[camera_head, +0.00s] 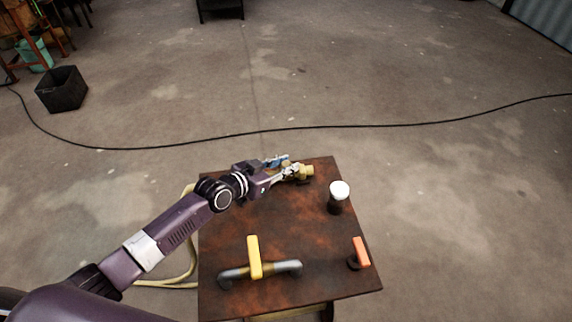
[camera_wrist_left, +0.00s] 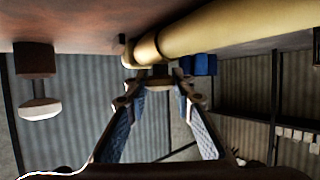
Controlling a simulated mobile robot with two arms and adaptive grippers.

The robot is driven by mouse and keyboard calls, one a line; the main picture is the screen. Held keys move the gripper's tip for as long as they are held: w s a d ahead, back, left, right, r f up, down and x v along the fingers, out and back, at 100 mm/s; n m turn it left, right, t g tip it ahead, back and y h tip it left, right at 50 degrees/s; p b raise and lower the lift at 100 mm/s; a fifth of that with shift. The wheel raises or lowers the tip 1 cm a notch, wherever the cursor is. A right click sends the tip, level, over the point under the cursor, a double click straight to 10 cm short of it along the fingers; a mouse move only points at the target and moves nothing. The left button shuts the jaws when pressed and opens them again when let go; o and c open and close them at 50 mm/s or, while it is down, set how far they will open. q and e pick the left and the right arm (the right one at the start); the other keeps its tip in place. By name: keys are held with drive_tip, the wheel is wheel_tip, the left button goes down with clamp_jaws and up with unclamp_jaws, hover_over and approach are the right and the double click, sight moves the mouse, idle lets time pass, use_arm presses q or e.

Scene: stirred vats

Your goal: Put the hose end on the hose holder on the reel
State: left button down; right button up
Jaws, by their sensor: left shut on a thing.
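My left gripper (camera_head: 291,172) reaches over the far edge of a rusty brown tabletop and is shut on a brass-coloured fitting (camera_head: 305,172), which looks like the hose end. A blue part (camera_head: 276,161) shows beside the gripper. In the left wrist view, a thick yellow-gold tube (camera_wrist_left: 205,28) runs from the upper right to just above the fingertips (camera_wrist_left: 159,78). The grip point there is dark and partly hidden. A pale yellow hose (camera_head: 188,265) hangs in loops at the left side of the table. I cannot make out the reel or its hose holder. My right gripper is not in view.
The rusty tabletop (camera_head: 290,225) carries a white-topped knob (camera_head: 340,191), a yellow handle (camera_head: 254,257) on a grey pipe, and an orange handle (camera_head: 361,251). A black cable (camera_head: 330,128) crosses the floor beyond. A black bin (camera_head: 61,89) stands far left.

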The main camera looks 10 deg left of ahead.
use_arm(q)
drive_tip(key=c, duration=1.7)
unclamp_jaws()
drive_tip(key=shift+o, duration=0.2)
drive_tip(key=shift+s, duration=0.1)
drive_tip(key=v, duration=1.2)
